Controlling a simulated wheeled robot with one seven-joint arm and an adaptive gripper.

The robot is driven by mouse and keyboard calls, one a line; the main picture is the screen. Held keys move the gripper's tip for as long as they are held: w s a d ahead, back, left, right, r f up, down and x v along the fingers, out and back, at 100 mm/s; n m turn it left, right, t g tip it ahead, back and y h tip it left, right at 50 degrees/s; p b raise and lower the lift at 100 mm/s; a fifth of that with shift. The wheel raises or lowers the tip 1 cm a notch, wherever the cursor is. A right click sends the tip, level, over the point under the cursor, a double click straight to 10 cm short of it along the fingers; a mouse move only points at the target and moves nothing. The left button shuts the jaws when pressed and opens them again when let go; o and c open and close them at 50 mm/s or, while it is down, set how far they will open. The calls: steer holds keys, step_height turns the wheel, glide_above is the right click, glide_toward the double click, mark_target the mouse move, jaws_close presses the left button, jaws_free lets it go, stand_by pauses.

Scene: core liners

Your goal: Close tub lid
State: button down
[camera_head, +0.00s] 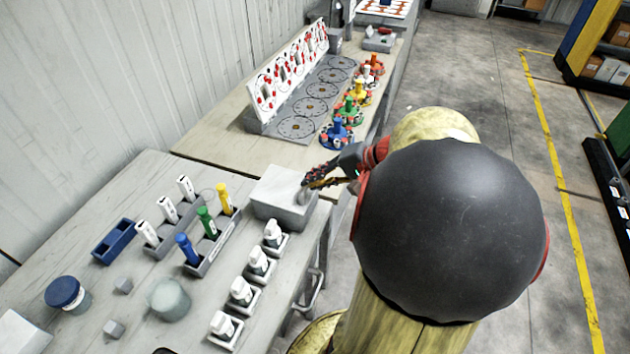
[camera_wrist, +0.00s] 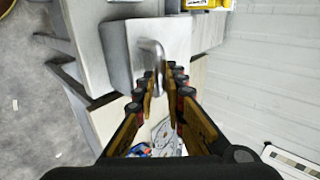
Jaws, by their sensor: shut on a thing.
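The tub (camera_head: 272,208) is a light grey box at the table's right edge, with a pale lid (camera_head: 283,180) across its top. The lid looks flat on the tub, but I cannot tell whether a small gap is left. My gripper (camera_head: 307,186) is at the lid's right side. In the wrist view my gripper (camera_wrist: 161,78) has its fingers on either side of a curved metal handle (camera_wrist: 152,48) on the lid (camera_wrist: 172,38), shut on its end. The fingers partly hide the handle in the head view.
Small white bottles in holders (camera_head: 258,262) stand in front of the tub. A rack with coloured markers (camera_head: 216,240) is at its left. A board with dials (camera_head: 310,105) and coloured stands (camera_head: 338,133) are behind. Open floor (camera_head: 480,80) lies right.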

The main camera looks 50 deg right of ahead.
steer(key=shift+s+a+f, duration=0.1)
steer(key=shift+s+f, duration=0.1)
steer(key=shift+f, duration=0.4)
steer(key=shift+s+a+f, duration=0.1)
steer(key=shift+s+f, duration=0.1)
steer(key=shift+f, duration=0.35)
steer(key=c, duration=2.2)
jaws_free()
steer(key=shift+o, duration=0.6)
steer(key=shift+d+f, duration=0.1)
steer(key=shift+d, duration=0.1)
steer(key=shift+o, duration=1.2)
steer(key=shift+w, duration=0.1)
steer(key=shift+w+r, duration=0.1)
steer(key=shift+r, duration=0.25)
steer(key=v, duration=1.2)
